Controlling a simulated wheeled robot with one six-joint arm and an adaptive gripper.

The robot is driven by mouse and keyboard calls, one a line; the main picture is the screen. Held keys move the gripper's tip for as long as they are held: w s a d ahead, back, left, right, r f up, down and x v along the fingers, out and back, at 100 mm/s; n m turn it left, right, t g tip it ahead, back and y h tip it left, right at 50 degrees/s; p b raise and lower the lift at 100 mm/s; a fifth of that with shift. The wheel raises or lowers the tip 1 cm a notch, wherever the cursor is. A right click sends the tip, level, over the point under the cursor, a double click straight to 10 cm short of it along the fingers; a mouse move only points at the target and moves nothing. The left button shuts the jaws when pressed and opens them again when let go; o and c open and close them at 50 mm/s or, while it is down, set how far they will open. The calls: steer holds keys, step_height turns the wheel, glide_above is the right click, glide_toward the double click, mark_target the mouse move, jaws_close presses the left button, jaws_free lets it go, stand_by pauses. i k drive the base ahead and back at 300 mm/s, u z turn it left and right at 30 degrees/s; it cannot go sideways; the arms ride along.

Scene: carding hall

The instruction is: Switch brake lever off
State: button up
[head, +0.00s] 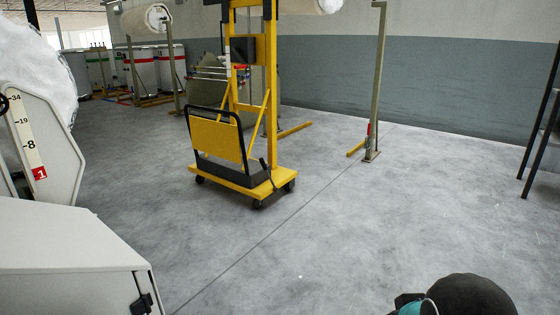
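I cannot tell for sure which part is the brake lever. A yellow wheeled lift trolley (232,178) stands mid-floor, with a black push handle (213,112) and a tall yellow mast. A thin dark bar (267,176) slants at the right side of its base; its function is unclear. A small red handle (369,129) shows low on a grey-green post (376,90) right of the trolley. My gripper is not in view; only a dark rounded part of my arm with a teal band shows at the bottom right.
A white machine cabinet (70,245) and a numbered scale panel (27,140) fill the left side. A dark metal frame (540,130) stands at the right edge. White rolls (146,19) hang at the back. The grey floor (310,225) in front is clear.

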mark_target(261, 160)
steer(key=u, duration=0.2)
steer(key=i, duration=1.35)
steer(key=u, duration=0.15)
steer(key=k, duration=0.55)
steer(key=z, duration=0.35)
steer(key=i, duration=1.6)
steer(key=u, duration=0.7)
